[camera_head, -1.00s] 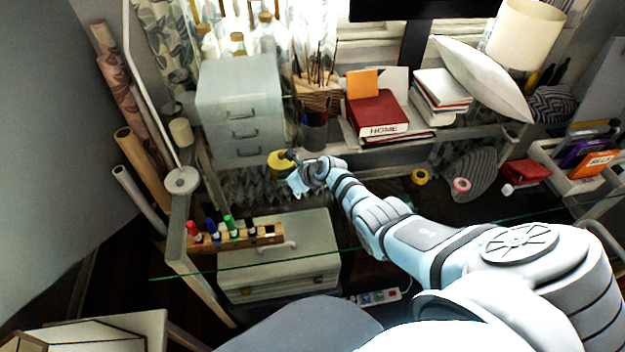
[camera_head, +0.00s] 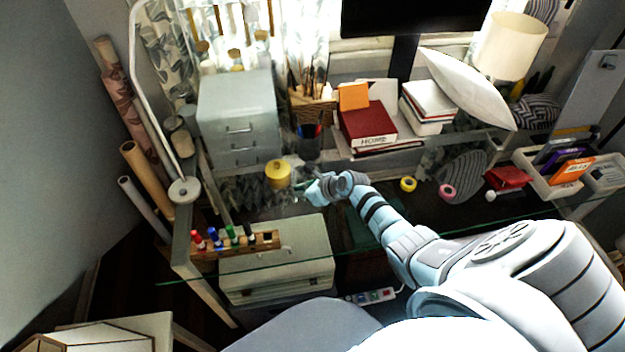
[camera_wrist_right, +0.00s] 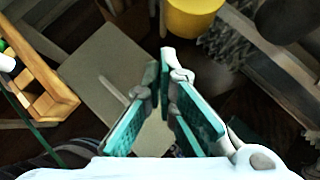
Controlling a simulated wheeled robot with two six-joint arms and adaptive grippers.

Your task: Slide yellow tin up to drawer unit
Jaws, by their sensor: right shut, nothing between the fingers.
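The yellow tin (camera_head: 278,175) stands upright on the glass desk, at the front right corner of the grey drawer unit (camera_head: 240,117). I cannot tell whether the two touch. My right gripper (camera_head: 308,187) is just to the right of the tin, apart from it, shut and empty. In the right wrist view the tin (camera_wrist_right: 192,18) shows at the top edge, beyond the closed fingertips (camera_wrist_right: 162,62). My left gripper is not in view.
A pen cup (camera_head: 309,143) stands behind the tin. A marker rack (camera_head: 232,244) lies at the front left of the desk. Yellow tape (camera_head: 408,184) and pink tape (camera_head: 446,192) lie to the right. A red book (camera_head: 368,122) is on the shelf.

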